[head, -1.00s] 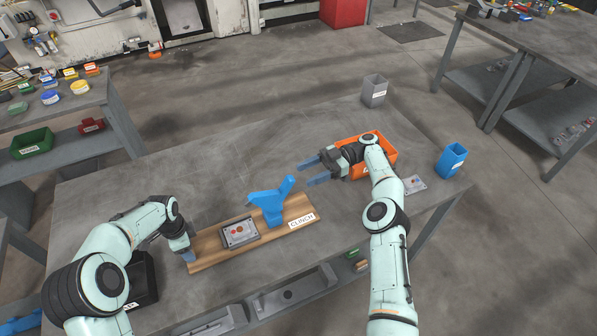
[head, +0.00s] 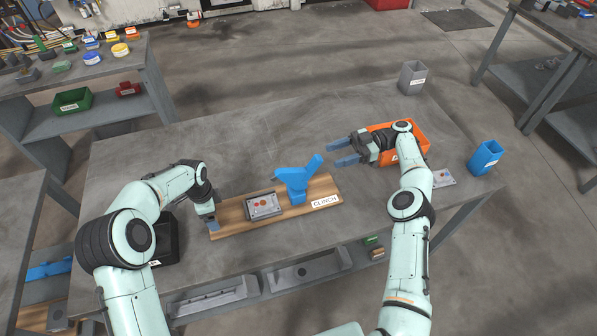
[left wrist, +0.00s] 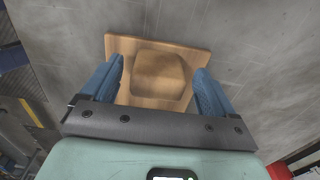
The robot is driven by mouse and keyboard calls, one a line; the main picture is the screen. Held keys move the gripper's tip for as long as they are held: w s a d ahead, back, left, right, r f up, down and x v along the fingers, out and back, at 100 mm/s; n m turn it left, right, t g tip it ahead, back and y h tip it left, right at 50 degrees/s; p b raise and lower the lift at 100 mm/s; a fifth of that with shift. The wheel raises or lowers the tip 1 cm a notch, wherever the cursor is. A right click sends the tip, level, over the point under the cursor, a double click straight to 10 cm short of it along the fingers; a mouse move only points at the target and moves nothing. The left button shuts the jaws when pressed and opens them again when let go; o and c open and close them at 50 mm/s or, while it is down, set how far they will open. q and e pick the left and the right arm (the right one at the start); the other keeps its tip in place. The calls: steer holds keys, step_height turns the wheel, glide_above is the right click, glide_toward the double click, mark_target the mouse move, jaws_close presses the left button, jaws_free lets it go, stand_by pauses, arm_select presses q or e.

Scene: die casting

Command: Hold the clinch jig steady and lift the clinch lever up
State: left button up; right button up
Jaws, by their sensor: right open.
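The clinch jig is a wooden board (head: 234,228) labelled CLINCH, lying on the grey table. A grey plate with red dots (head: 263,205) sits mid-board. The blue clinch lever (head: 297,180) stands right of it, one arm slanting up to the right. My left gripper (head: 211,222) points down at the board's left end. In the left wrist view its blue fingers (left wrist: 157,82) are spread on either side of a wooden block (left wrist: 160,78) on the board, with small gaps showing. My right gripper (head: 348,154) is open and empty, right of and beyond the lever, apart from it.
An orange bin (head: 417,140) is partly hidden behind my right arm. A blue cup (head: 485,158) and a grey cup (head: 412,78) stand near the table's right and far edges. A black box (head: 166,240) is beside my left arm. The table beyond the board is clear.

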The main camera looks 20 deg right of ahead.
arm_select(q)
steer(key=shift+s+a+f, duration=0.2)
steer(key=shift+f, duration=0.1)
step_height(320, 180, up, 12)
steer(key=shift+r, duration=0.2)
steer(key=shift+d, duration=0.1)
